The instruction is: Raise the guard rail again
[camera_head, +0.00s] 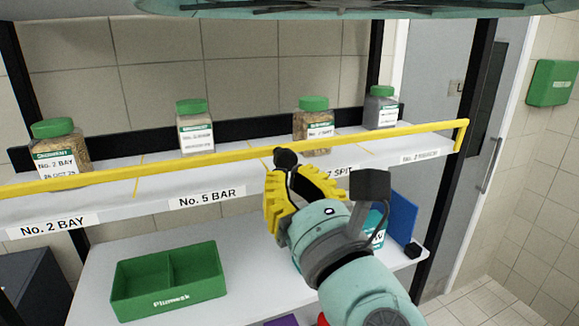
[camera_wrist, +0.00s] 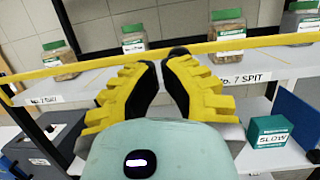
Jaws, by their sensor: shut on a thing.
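The yellow guard rail (camera_head: 215,160) runs along the front of the upper shelf (camera_head: 115,200), above its labelled edge and in front of the jars. Its right end (camera_head: 461,137) bends down towards the shelf. It also crosses the wrist view (camera_wrist: 245,45). My gripper (camera_head: 285,160), with yellow ribbed fingers, reaches up from the lower right to the rail's middle. In the wrist view, my fingertips (camera_wrist: 165,58) come together at the rail, shut on it. The exact contact is partly hidden by the fingers.
Green-lidded jars stand behind the rail: No. 2 BAY (camera_head: 58,155), a second jar (camera_head: 195,128), a third (camera_head: 314,128) and a grey one (camera_head: 381,108). Below are a green two-part tray (camera_head: 168,285) and a SLOW box (camera_wrist: 268,132). A dark post (camera_head: 455,190) bounds the right.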

